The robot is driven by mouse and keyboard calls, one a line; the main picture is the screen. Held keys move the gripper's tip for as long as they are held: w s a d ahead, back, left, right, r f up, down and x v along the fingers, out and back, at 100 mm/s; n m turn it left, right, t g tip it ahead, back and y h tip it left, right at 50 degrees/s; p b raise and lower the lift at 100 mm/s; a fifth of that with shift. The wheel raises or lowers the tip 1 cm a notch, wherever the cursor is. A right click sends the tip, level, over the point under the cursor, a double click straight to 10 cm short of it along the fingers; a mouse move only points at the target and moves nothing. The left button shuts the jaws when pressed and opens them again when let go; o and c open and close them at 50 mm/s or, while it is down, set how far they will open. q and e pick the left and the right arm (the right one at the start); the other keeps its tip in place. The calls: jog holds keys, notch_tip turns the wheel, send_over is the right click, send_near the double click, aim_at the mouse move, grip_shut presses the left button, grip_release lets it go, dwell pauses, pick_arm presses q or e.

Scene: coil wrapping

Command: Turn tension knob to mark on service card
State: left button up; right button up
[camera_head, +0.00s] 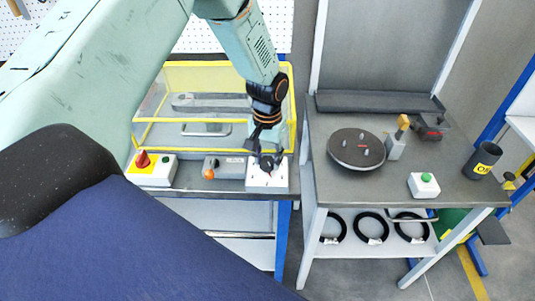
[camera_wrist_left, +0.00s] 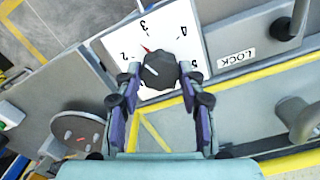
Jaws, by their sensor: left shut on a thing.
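The tension knob (camera_wrist_left: 160,70) is dark and round, on a white dial plate (camera_wrist_left: 183,30) with numbers 2, 3, 4 and 5 showing. A small red mark shows near the knob's edge, between 2 and 3, and a pale line is on the knob's face. In the head view the dial plate (camera_head: 266,181) is at the front of the left bench. My left gripper (camera_wrist_left: 160,82) is shut on the knob, one finger on each side; in the head view it (camera_head: 268,158) points down over the dial. My right gripper is not in view. I cannot identify the service card.
A red knob on a yellow-and-white box (camera_head: 151,168) and a grey unit with an orange button (camera_head: 224,168) are left of the dial. A yellow-framed guard (camera_head: 215,67) stands behind. A turntable (camera_head: 356,149) and green-button box (camera_head: 423,186) are on the right table.

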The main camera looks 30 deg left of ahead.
aim_at(267, 161)
pick_arm(q)
jog(key=shift+m, duration=2.1)
jog(key=o, duration=1.2)
notch_tip(267, 161, up, 12)
